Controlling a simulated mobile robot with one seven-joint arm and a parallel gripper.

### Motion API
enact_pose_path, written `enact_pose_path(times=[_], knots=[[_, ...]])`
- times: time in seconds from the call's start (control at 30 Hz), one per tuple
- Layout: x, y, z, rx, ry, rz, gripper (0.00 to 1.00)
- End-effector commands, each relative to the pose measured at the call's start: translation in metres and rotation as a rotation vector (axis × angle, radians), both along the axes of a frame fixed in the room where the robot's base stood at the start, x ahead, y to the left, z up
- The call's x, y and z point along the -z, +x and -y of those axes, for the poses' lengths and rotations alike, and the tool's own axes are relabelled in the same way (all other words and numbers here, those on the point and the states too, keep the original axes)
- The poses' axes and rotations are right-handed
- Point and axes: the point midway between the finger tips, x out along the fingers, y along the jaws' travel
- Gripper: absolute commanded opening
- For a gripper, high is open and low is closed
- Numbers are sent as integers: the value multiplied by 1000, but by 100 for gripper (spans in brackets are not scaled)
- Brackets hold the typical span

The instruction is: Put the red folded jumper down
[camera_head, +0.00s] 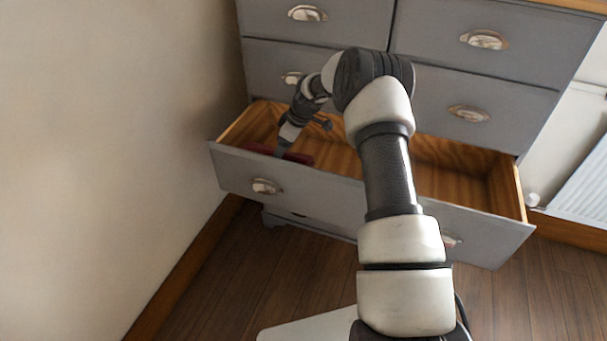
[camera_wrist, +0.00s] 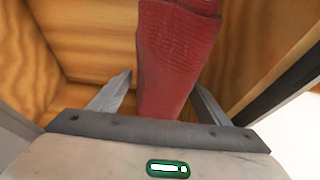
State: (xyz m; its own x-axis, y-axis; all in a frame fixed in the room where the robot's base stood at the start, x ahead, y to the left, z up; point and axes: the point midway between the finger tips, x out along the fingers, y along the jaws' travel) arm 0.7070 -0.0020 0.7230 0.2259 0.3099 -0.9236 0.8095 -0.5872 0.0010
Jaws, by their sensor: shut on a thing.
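The red folded jumper (camera_wrist: 175,55) is in my gripper (camera_wrist: 160,92), with a finger on each side of it in the wrist view. In the head view the jumper (camera_head: 298,157) shows as a dark red strip inside the left end of the open drawer (camera_head: 330,190), low behind its front panel. My gripper (camera_head: 283,150) reaches down into that end of the drawer. The drawer's wooden inside shows around the jumper in the wrist view. I cannot tell whether the jumper touches the drawer bottom.
The grey chest (camera_head: 480,85) has shut drawers with metal cup handles above the open one. A plain wall (camera_head: 110,130) stands close on the left. The right part of the open drawer looks empty. A white radiator (camera_head: 585,185) is at the far right.

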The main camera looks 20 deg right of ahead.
Motion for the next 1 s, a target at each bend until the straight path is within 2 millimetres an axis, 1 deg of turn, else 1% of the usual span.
enact_pose_path(times=[0.03,0.2,0.37,0.57,0.63,0.83,0.97,1.0], knots=[[12,0,0,1,0,-2,44],[44,-1,0,1,0,-2,44],[58,0,0,1,1,-1,44],[86,-1,0,1,-1,-1,44],[89,0,0,1,-1,1,44],[88,0,0,0,-1,1,44],[92,0,0,1,0,0,44],[91,-1,0,1,-1,-1,75]])
